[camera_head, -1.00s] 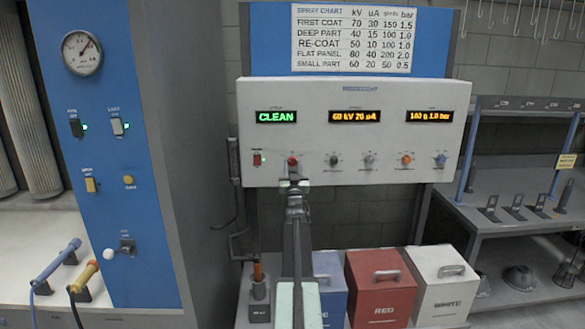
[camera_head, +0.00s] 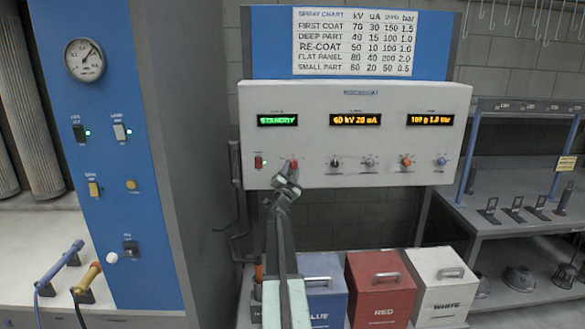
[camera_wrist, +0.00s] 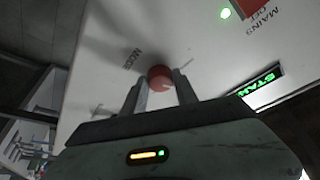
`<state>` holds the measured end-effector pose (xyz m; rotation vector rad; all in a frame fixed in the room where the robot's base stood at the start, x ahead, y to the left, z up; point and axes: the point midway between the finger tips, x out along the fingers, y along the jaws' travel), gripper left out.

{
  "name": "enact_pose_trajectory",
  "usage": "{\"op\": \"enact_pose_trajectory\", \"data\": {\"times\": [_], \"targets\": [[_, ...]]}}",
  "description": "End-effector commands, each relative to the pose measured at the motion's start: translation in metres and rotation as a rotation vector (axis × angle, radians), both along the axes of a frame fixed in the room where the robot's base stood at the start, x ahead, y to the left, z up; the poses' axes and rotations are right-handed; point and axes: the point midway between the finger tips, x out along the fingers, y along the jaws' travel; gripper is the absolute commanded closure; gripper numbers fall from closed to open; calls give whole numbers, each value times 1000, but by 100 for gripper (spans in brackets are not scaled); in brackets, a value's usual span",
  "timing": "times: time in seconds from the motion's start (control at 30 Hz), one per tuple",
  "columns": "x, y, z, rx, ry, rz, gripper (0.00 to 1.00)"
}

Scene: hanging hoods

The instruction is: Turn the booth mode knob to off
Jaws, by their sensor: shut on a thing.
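The red mode knob (camera_head: 294,164) is on the left part of the white control panel (camera_head: 315,100), right of a red mains switch (camera_head: 258,162). My gripper (camera_head: 289,176) is shut on the knob and partly hides it. In the wrist view the red knob (camera_wrist: 160,76) sits between my two fingers, beside the printed word MODE. The wrist camera is tilted relative to the panel. The green display (camera_head: 278,120) above the knob reads STANDBY. The knob's pointer cannot be made out.
Several other knobs, one of them orange (camera_head: 406,161), stand right of the mode knob. Blue, red (camera_head: 378,300) and white boxes are below the panel. A blue cabinet (camera_head: 110,180) with switches and a gauge is at left; a grey shelf is at right.

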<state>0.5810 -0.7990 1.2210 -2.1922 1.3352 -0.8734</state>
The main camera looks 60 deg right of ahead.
Motion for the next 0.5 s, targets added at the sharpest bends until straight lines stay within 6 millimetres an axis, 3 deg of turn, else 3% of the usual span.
{"op": "enact_pose_trajectory", "data": {"times": [0.5], "targets": [[2, 1, 5, 176, -250, -1, 100]]}}
